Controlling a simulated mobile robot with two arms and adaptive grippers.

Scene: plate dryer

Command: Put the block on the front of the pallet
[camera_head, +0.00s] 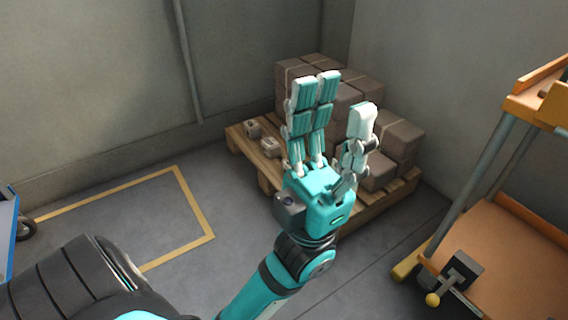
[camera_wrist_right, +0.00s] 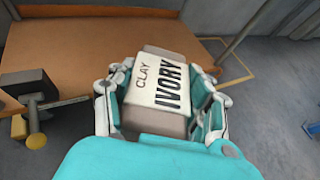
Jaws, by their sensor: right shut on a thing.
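A block (camera_wrist_right: 162,85) with a white label reading "CLAY IVORY" is in the right wrist view. My right gripper (camera_wrist_right: 164,96) is shut on it, with fingers along both its sides. The right gripper and this block do not show in the head view. The wooden pallet (camera_head: 258,164) is in the corner in the head view. It bears a stack of brown-grey blocks (camera_head: 396,134) and two small blocks (camera_head: 270,147) on its left part. My left gripper (camera_head: 340,97) is open and empty, fingers pointing up. It hides the pallet's middle and part of the stack.
An orange cart (camera_head: 505,255) with shelves stands at the right; its shelf also shows in the right wrist view (camera_wrist_right: 65,50). A yellow-marked floor area (camera_head: 120,220) is clear. A blue cart edge (camera_head: 8,235) is at far left.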

